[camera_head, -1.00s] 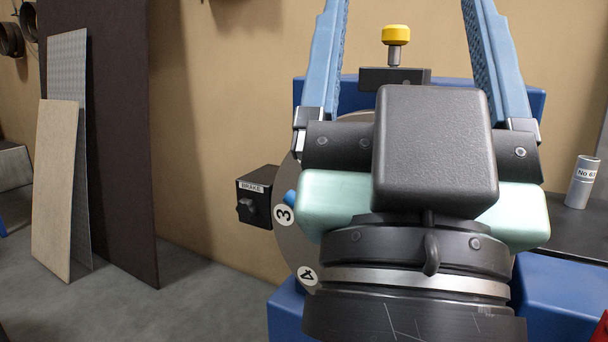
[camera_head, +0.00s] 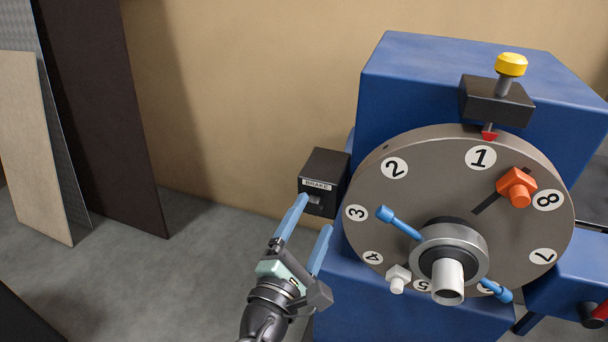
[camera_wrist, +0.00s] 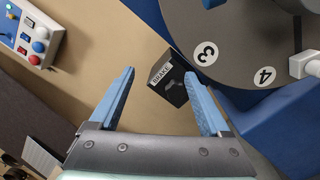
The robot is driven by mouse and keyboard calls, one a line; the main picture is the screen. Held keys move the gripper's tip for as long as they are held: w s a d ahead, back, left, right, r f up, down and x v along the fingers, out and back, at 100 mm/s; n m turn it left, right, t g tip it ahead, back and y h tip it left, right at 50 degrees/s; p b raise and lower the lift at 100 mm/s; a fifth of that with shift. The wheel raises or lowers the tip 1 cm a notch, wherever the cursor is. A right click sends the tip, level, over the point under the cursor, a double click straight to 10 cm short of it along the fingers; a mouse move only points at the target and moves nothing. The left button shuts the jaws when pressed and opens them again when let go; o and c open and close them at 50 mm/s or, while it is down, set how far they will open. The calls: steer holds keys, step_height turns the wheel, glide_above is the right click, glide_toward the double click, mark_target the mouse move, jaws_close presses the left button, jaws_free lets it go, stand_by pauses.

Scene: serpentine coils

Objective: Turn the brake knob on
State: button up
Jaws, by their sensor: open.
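The brake box (camera_head: 322,172) is a small black box labelled BRAKE on the left side of the blue machine. Its dark grey knob (camera_head: 315,199) is on the front face below the label. In the wrist view the brake box (camera_wrist: 168,80) and its knob (camera_wrist: 172,85) lie between the fingers, closer to the right one. My gripper (camera_head: 315,224) is open and empty, with its two blue fingers pointing up toward the box. The left fingertip looks close to the knob in the head view; I cannot tell whether it touches. The gripper also fills the lower wrist view (camera_wrist: 163,80).
The blue machine (camera_head: 420,75) carries a numbered disc (camera_head: 420,165) with blue handles (camera_head: 398,222), an orange block (camera_head: 517,187) and a yellow-topped plunger (camera_head: 511,65). Panels (camera_head: 95,110) lean on the wall at left. A control panel (camera_wrist: 40,35) shows in the wrist view.

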mark_target(312, 209)
steer(key=s+a+f+n+p, duration=0.35)
steer(key=f+n, duration=0.25)
steer(key=n, duration=0.3)
steer(key=shift+m+g+y, duration=0.3)
steer(key=shift+y, duration=0.1)
steer(key=x, duration=0.4)
steer(key=b+x, duration=0.1)
steer(key=x, duration=0.8)
steer(key=shift+a+b, duration=0.3)
steer(key=shift+b, duration=0.1)
jaws_close()
